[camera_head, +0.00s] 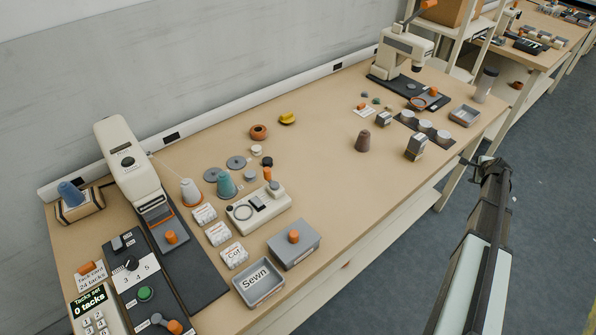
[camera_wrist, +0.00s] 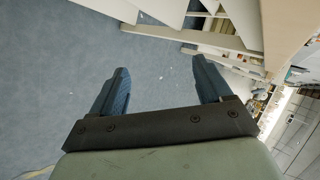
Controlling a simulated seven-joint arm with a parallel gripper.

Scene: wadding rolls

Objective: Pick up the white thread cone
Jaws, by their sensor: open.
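The white thread cone (camera_head: 190,192) stands upright on the left half of the workbench (camera_head: 330,185) in the head view. It is beside the beige machine, with a thin thread rising from its top towards the machine. A teal cone (camera_head: 226,184) stands just to its right. My gripper (camera_wrist: 160,82) is open and empty in the wrist view, with its two blue fingers apart over the grey floor. In the head view my arm is at the right, off the bench's front edge and far from the cone. The wrist view does not show the cone.
A beige machine (camera_head: 128,160) stands left of the cone. White labelled blocks (camera_head: 218,233), a small device with dials (camera_head: 259,207) and a grey "Sewn" tray (camera_head: 259,283) lie in front. A brown cone (camera_head: 363,141) stands further right. The bench middle is mostly clear.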

